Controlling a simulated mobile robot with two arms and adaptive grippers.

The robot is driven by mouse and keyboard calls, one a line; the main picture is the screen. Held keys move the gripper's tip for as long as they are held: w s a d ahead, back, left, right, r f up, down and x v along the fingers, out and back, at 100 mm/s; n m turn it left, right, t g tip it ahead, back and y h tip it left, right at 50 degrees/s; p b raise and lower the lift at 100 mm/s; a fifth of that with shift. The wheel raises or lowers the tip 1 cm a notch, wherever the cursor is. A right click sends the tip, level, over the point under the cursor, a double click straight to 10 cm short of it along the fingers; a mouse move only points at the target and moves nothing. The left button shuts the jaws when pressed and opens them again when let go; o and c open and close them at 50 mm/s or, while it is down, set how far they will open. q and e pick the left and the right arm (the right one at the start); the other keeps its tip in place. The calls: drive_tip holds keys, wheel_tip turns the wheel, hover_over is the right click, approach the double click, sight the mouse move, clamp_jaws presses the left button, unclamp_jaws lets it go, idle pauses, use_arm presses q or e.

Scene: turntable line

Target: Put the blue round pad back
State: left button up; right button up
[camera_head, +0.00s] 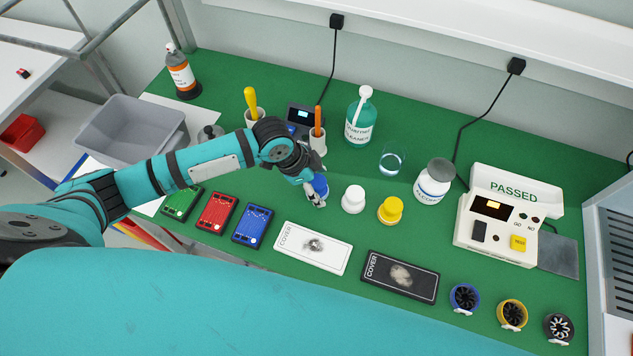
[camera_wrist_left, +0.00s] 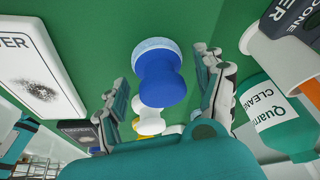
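The blue round pad (camera_wrist_left: 162,84) has a blue knob and a pale foam face. In the left wrist view it stands between the two fingers of my left gripper (camera_wrist_left: 165,90), with a gap showing on each side. In the head view the blue pad (camera_head: 320,186) is partly hidden by my left gripper (camera_head: 317,198), which points down over the green mat (camera_head: 300,212). The white round pad (camera_head: 353,199) and yellow round pad (camera_head: 391,209) stand to the right of it. My right gripper is in neither view.
An orange-handled tool in a white cup (camera_head: 317,143) and a green cleaner bottle (camera_head: 360,124) stand behind. A white cover plate (camera_head: 313,247) and a black cover plate (camera_head: 401,276) lie in front. A glass (camera_head: 391,161) and a white tester (camera_head: 497,228) are to the right.

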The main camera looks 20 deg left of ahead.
use_arm(q)
drive_tip(key=b+v, duration=0.1)
drive_tip(key=v, duration=1.1)
